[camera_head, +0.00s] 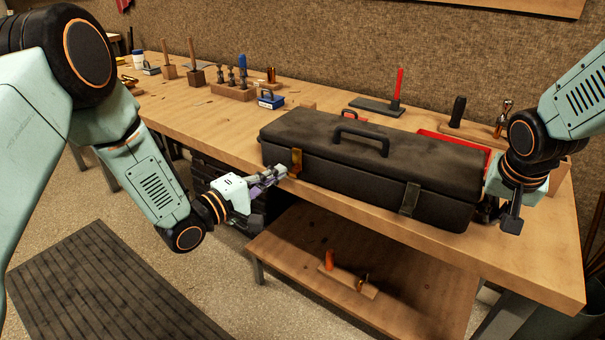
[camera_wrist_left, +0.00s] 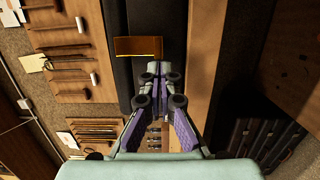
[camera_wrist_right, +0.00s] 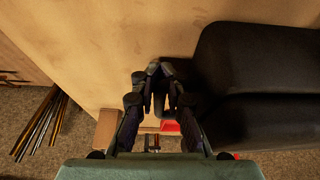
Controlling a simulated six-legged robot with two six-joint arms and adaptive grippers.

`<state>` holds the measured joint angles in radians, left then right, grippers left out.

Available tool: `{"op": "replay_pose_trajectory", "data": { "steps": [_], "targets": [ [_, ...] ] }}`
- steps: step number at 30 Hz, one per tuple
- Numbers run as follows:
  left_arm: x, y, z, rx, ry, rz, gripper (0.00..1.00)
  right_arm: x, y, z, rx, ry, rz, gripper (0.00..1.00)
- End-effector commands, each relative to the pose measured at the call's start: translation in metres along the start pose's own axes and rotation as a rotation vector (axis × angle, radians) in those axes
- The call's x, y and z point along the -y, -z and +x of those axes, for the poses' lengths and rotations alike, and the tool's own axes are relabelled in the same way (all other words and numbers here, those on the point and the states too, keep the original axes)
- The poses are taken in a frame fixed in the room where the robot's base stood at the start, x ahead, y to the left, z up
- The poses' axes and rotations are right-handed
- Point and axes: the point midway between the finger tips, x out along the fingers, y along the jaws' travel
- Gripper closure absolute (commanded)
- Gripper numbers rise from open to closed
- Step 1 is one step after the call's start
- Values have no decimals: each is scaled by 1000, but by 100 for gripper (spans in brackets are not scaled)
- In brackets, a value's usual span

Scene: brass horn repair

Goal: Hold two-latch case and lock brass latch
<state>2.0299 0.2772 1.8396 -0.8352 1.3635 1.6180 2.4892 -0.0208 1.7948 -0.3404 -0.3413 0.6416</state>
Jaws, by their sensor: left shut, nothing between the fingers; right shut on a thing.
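The long black two-latch case (camera_head: 440,165) lies closed on the workbench, its top handle upright. Its brass latch (camera_head: 296,162) is on the front face near the left end; a dark grey latch (camera_head: 409,199) is near the right end. My left gripper (camera_head: 280,172) is shut and empty, its tips close to the brass latch. In the left wrist view the latch (camera_wrist_left: 138,47) lies just beyond the fingertips (camera_wrist_left: 158,68); contact cannot be told. My right gripper (camera_head: 494,207) is at the case's right end, shut on a dark loop-like part of it, seen in the right wrist view (camera_wrist_right: 160,72).
Wooden blocks with tools and a blue padlock-like item (camera_head: 270,100) stand at the back left of the bench (camera_head: 225,130). A red tray (camera_head: 430,135) lies behind the case. A red-handled tool (camera_head: 399,85) stands behind it. A lower shelf (camera_head: 330,250) holds small parts.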

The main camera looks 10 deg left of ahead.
Motion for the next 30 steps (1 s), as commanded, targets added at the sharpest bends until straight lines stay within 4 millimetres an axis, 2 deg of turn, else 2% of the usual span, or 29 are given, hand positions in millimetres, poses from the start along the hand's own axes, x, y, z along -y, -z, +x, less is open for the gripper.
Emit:
{"op": "replay_pose_trajectory", "data": {
  "steps": [8, 17, 26, 30],
  "targets": [
    [0, -3, 1, 2, 0, 0, 100, 0, 1, -1, -3, 1, 1, 100],
    [0, -28, 7, 4, 2, 1, 100, 0, 1, -1, -3, 1, 1, 100],
    [0, -28, 7, 6, 1, 1, 100, 1, 2, -1, -4, 2, 1, 100],
    [0, -20, 5, 2, 0, 0, 100, 1, 2, -1, -5, 2, 1, 100]
  ]
}}
